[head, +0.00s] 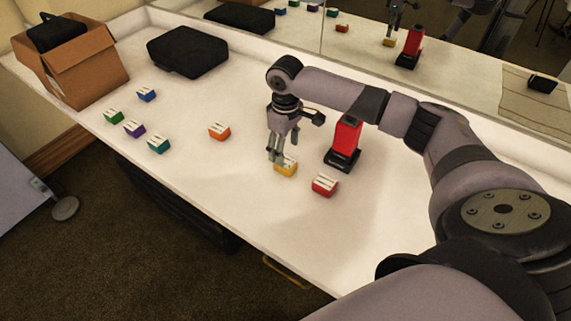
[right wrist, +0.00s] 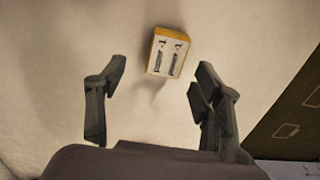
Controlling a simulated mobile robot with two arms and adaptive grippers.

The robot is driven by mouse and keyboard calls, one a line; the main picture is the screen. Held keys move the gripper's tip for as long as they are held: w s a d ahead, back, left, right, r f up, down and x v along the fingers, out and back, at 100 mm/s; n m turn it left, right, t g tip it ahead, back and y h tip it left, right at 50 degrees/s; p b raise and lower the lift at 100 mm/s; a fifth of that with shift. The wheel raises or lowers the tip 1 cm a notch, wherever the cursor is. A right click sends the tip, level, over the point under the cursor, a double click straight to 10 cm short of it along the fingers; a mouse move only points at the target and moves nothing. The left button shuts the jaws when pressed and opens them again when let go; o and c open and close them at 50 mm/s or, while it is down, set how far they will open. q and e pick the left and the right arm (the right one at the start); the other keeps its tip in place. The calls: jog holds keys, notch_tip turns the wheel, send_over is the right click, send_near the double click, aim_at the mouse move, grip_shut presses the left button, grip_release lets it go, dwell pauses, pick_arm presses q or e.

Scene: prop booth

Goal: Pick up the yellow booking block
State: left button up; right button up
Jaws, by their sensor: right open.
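The yellow booking block (head: 285,168) lies on the white counter in the head view, between the orange and red blocks. In the right wrist view the yellow block (right wrist: 167,52) shows its pale, marked top face and yellow edges, beyond the fingertips and roughly midway between them. My right gripper (head: 275,156) points down, just above and beside the block in the head view. In the right wrist view my right gripper (right wrist: 157,80) has its fingers spread, with nothing between them. My left gripper is not in the head view.
A red block (head: 324,185) and a red-and-black upright device (head: 345,144) stand close to the right. An orange block (head: 219,131) is left. Several other coloured blocks, a black case (head: 187,51) and a cardboard box (head: 88,66) are farther left. A mirror (head: 440,55) backs the counter (head: 225,200).

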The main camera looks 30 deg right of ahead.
aim_at(286, 161)
jog(key=f, duration=0.2)
jog(key=s+f, duration=0.1)
jog(key=f, duration=0.1)
jog(key=shift+a+f+p, duration=0.1)
jog(key=shift+a+p, duration=0.15)
jog(key=shift+p, duration=0.1)
jog(key=shift+w+f, duration=0.1)
jog(key=shift+f, duration=0.45)
jog(key=shift+c, duration=0.6)
jog(key=c, duration=1.1)
jog(key=shift+r, duration=0.15)
